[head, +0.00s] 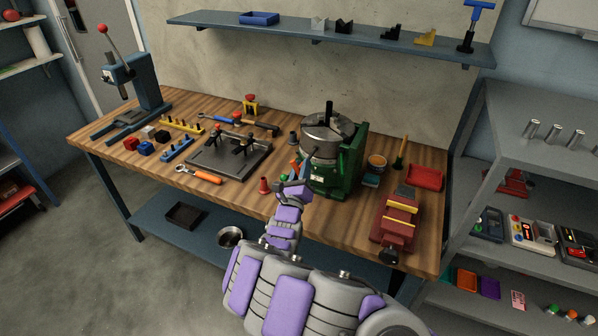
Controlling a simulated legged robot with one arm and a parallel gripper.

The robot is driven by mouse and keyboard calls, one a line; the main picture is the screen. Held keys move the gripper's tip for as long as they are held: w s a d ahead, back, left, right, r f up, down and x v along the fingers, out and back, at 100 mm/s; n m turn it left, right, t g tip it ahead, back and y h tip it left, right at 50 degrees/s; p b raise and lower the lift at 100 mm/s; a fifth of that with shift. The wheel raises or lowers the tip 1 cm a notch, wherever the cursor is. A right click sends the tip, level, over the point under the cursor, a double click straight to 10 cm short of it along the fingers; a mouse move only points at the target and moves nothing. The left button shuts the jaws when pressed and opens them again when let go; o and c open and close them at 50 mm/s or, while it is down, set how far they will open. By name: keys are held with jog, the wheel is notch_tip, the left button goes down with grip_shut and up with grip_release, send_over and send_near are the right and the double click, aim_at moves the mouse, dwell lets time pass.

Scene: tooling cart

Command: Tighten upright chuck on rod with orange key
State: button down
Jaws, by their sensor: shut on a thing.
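The upright chuck (323,148) is a silver cylinder with its jaws facing up, mounted on a green base (350,157) at the back middle of the bench. A dark rod (328,112) stands upright in its centre. My gripper (295,177) is low beside the chuck's left side, its fingers small in view. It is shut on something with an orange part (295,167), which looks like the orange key. Most of the key is hidden by the fingers, and I cannot tell whether its tip touches the chuck.
On the wooden bench (130,173), a dark fixture plate (205,155) and an orange-handled wrench (200,174) lie left of my gripper. A small red cone (264,186) stands close by. A red vise (396,220) and red tray (425,177) are at the right. A shelf (300,33) hangs above.

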jog(key=shift+d+r, duration=0.25)
jog(key=shift+d, duration=0.3)
jog(key=shift+w+d, duration=0.15)
jog(key=shift+d, duration=0.1)
jog(key=shift+d+h, duration=0.2)
jog(key=shift+h, duration=0.2)
jog(key=shift+m, duration=0.4)
jog(key=m+g+h+b, duration=0.1)
jog(key=m+h, duration=0.1)
jog(key=m, duration=0.4)
jog(key=f+m+g+h+b, duration=0.1)
jog(key=m+h, duration=0.2)
jog(key=m, duration=0.3)
jog(key=w+m+g+h+b, duration=0.1)
jog(key=m+g+h+b, duration=0.1)
jog(key=m, duration=0.5)
jog(key=shift+a+f+h, duration=0.1)
jog(key=shift+f+h, duration=0.1)
jog(key=shift+h, duration=0.1)
jog(key=m+g, duration=0.1)
jog(key=m, duration=0.4)
jog(key=shift+s+a+f+g, duration=0.1)
jog(key=shift+a+g, duration=0.1)
jog(key=shift+g, duration=0.2)
jog(key=shift+s+a, duration=0.1)
